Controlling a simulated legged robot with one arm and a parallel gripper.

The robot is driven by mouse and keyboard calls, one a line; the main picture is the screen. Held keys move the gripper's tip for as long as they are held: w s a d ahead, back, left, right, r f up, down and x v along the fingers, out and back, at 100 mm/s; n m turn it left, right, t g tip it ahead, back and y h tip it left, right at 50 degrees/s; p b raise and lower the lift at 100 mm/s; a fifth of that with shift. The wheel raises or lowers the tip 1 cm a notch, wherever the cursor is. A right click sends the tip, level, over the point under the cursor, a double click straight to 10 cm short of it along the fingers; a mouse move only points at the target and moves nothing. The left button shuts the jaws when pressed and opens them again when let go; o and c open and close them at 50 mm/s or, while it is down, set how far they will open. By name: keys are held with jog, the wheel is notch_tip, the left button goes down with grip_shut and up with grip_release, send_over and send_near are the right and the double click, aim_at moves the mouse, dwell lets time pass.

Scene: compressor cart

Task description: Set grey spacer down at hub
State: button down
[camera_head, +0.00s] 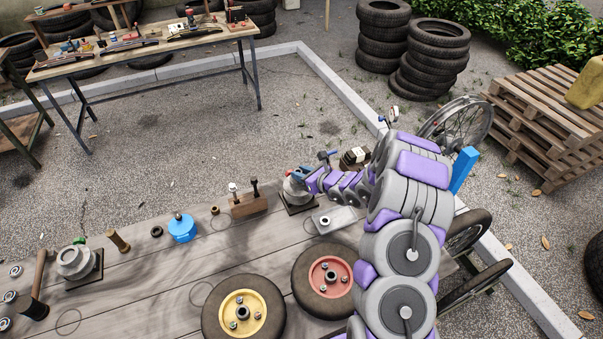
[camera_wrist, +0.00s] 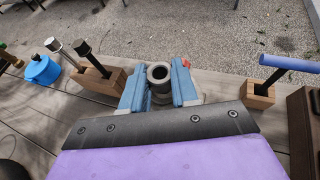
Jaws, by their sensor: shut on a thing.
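My gripper (camera_wrist: 159,88) has two blue fingers shut on the grey spacer (camera_wrist: 160,70), a short ring with a dark hole facing up. In the head view my gripper (camera_head: 300,173) is at the far edge of the wooden bench, right at the grey hub (camera_head: 295,192) on its dark square base. My fingers partly cover the hub. I cannot tell whether the spacer touches the hub. A second grey hub-like fitting (camera_head: 76,262) stands at the bench's left.
A wooden block with two upright tools (camera_head: 249,204) stands close left of my gripper. A blue pot (camera_head: 182,229) is farther left. A yellow-rimmed wheel (camera_head: 243,312) and a red-rimmed wheel (camera_head: 327,277) lie in front. A blue-handled tool in a wooden block (camera_wrist: 258,94) is close right.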

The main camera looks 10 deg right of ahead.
jog(key=shift+w+d+r+n+g+y+p, duration=0.1)
jog(key=shift+n+g+y+p, duration=0.3)
jog(key=shift+p, duration=0.7)
jog(key=shift+w+n+g+y+p, duration=0.15)
jog(key=shift+n+y+p, duration=0.3)
jog(key=shift+p, duration=0.6)
jog(key=shift+s+f, duration=0.15)
jog(key=shift+f, duration=0.5)
jog(key=shift+c, duration=1.9)
grip_release()
jog(key=shift+r, duration=0.1)
jog(key=shift+v, duration=0.95)
jog(key=shift+p+v, duration=0.6)
jog(key=shift+v, duration=1.95)
jog(key=p+v, duration=0.2)
jog(key=v, duration=1.5)
jog(key=shift+d+r, duration=0.2)
jog(key=shift+d, duration=0.05)
